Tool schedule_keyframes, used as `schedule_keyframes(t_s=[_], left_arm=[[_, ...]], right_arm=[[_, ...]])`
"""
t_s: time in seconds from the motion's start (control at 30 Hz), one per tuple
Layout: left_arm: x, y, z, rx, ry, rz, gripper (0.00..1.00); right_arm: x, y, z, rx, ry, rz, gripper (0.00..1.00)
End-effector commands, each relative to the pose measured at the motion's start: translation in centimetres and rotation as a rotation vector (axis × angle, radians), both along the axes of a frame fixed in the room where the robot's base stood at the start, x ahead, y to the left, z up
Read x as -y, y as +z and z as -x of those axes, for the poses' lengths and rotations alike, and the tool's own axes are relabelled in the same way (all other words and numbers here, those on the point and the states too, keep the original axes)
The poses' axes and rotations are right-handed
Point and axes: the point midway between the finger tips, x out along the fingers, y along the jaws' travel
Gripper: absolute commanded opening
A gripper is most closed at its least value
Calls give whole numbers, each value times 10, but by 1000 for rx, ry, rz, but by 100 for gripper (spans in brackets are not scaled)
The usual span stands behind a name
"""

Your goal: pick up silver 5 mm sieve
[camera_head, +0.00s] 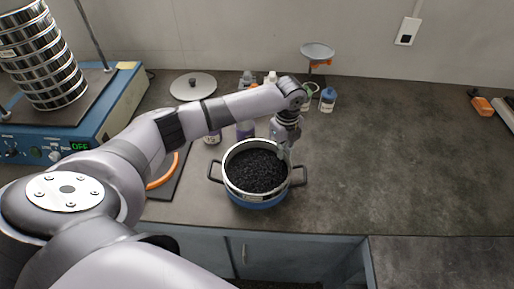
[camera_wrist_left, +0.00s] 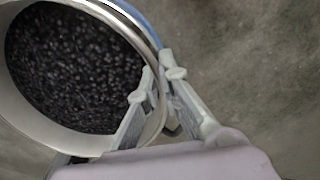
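The silver sieve (camera_head: 229,179) is a round metal ring full of black granules. It sits in the top of a blue pot (camera_head: 258,202) with two dark side handles. The wrist view shows the sieve's bright wall (camera_wrist_left: 40,128) and the granules close up. My left gripper (camera_head: 283,152) reaches down to the sieve's far right rim. In the wrist view its fingers (camera_wrist_left: 161,76) stand on either side of the rim, close together, and appear to pinch the wall. The 5 mm marking cannot be read. My right gripper is not in view.
A sieve shaker (camera_head: 120,98) with a stack of sieves (camera_head: 45,60) stands at the left. A round lid (camera_head: 193,86), several bottles including a blue one (camera_head: 328,99), and a raised dish (camera_head: 318,50) are behind the pot. The right counter is mostly clear.

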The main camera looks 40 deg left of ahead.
Motion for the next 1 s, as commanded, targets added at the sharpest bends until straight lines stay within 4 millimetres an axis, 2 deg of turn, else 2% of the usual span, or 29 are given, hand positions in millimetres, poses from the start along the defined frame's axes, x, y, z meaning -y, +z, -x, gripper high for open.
schedule_keyframes(t_s=[0.7,0.87,1.0], left_arm=[[0,4,-1,2,0,1,0],[0,17,-1,3,0,0,0],[0,43,-2,6,0,1,0]], right_arm=[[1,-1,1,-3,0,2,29],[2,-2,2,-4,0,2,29],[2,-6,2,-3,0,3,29]])
